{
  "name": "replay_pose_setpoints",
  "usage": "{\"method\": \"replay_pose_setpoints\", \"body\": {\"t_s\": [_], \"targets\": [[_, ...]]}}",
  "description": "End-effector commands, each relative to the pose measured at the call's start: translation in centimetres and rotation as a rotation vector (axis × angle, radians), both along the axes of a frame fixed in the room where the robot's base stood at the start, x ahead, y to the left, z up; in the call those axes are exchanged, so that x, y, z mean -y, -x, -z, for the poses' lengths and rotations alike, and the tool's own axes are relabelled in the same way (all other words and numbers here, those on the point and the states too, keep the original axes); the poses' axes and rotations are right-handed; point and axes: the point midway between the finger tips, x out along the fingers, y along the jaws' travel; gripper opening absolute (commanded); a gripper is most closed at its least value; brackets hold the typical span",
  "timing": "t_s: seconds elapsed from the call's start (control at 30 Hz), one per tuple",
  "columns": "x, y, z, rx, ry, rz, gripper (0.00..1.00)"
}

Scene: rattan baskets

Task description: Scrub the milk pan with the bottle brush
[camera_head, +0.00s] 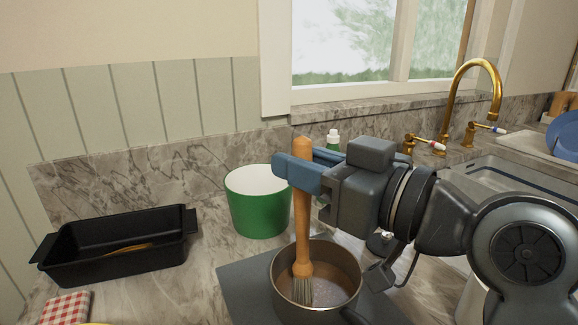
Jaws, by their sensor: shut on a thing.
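The milk pan (350,302) stands on a dark grey mat at the bottom centre, open side up. The bottle brush (302,225) has an orange-brown wooden handle and pale grey bristles. It is nearly upright, with its bristle end down inside the pan. I cannot tell whether the bristles touch the pan's bottom. My gripper (304,172) is above the pan, its blue fingers shut on the upper part of the handle. My arm comes in from the right and hides part of the counter behind the pan.
A green pot (258,213) with a white inside stands behind the pan. A black loaf tin (120,258) is at the left, with a checked red cloth (66,308) in front. A green-and-white bottle (333,139) is behind my gripper. The sink and gold tap (476,66) are at the right.

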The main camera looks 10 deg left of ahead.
Motion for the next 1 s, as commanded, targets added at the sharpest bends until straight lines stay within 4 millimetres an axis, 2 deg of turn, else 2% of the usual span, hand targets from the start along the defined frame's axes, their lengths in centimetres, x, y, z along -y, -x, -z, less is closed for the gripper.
{"method": "replay_pose_setpoints", "body": {"t_s": [0.17, 0.53, 0.77, 1.0], "targets": [[0.5, -0.3, 0.0, 0.002, 0.000, 0.001, 0.00], [2.8, -1.7, 0.2, 0.003, -0.001, 0.002, 0.00], [3.4, -2.0, 0.2, 0.003, -0.001, 0.002, 0.00], [5.0, -2.8, 0.3, 0.002, 0.000, 0.003, 0.00]]}}
